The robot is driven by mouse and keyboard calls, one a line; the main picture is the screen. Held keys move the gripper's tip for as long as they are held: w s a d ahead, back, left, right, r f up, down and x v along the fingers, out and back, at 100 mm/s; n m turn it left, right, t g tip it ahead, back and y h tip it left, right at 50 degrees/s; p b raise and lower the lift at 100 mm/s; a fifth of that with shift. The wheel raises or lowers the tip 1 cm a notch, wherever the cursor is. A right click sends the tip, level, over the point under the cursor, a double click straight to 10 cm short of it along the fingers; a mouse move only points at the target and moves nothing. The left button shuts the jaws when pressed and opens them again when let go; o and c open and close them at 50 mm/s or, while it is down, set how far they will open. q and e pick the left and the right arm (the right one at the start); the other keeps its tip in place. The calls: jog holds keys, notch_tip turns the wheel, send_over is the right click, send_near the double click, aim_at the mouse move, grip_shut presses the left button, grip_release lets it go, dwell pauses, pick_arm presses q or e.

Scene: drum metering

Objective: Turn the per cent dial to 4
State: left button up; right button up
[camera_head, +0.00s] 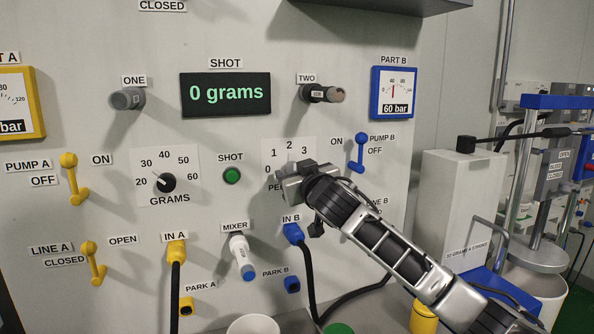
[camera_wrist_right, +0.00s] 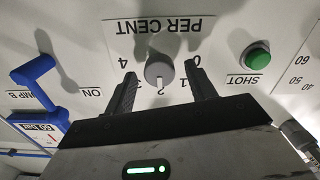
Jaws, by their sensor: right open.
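The per cent dial (camera_wrist_right: 159,70) is a round grey knob on the wall panel, seen upside down in the right wrist view. Its white mark points at about 2 on the scale plate (camera_wrist_right: 160,27), which runs from 0 to 4. My right gripper (camera_wrist_right: 159,72) is open, with one finger on each side of the knob and a visible gap at both sides. In the head view my right gripper (camera_head: 292,182) covers the dial and the lower part of its scale (camera_head: 290,153). My left gripper is not in view.
The green shot button (camera_head: 232,176) and the grams dial (camera_head: 166,182) are left of my gripper. The blue pump B lever (camera_head: 359,153) is close on the right. Below is the blue In B connector (camera_head: 293,233) with its black hose.

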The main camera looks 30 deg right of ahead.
jog(key=c, duration=1)
